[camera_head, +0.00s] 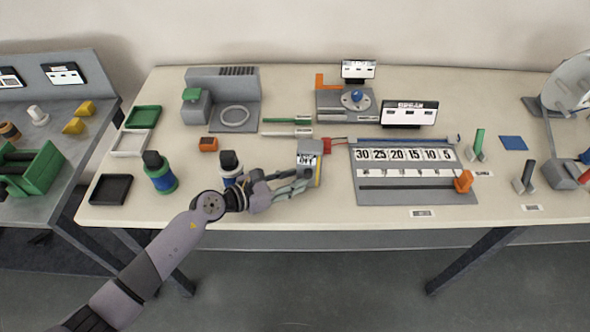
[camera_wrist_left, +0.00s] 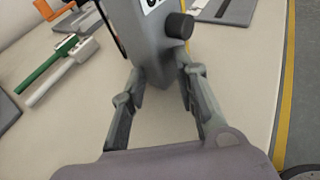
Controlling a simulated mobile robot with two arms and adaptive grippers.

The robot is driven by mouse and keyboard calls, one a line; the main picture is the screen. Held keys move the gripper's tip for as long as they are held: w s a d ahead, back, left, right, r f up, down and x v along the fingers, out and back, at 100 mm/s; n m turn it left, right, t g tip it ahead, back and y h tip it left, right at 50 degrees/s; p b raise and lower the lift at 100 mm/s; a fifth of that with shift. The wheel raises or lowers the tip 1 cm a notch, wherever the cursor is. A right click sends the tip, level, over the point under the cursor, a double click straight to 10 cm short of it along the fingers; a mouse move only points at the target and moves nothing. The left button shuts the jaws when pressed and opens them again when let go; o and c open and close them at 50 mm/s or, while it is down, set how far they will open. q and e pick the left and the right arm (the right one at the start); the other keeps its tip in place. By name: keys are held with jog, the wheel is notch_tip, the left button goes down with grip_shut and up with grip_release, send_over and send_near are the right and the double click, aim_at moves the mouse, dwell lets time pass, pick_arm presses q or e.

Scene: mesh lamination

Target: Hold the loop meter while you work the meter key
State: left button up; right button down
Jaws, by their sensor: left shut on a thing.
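A grey box-shaped meter (camera_head: 309,160) with a white numbered label stands near the middle of the table. I take it to be the loop meter. My left gripper (camera_head: 305,181) reaches it from the front left and is shut on it. In the left wrist view, the fingers (camera_wrist_left: 160,100) lie on both sides of the grey meter body (camera_wrist_left: 150,52). My right gripper is in neither view.
A numbered strip board (camera_head: 405,183) lies right of the meter, with an orange block (camera_head: 463,181) at its front. Two bottles, one blue-green (camera_head: 160,175), stand to the left. Green and white handled tools (camera_head: 287,121) lie behind. The table's front edge is close.

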pick_arm(q)
grip_shut()
dwell(0.3)
jog(key=o, duration=1.1)
grip_release()
jog(key=shift+o, duration=0.2)
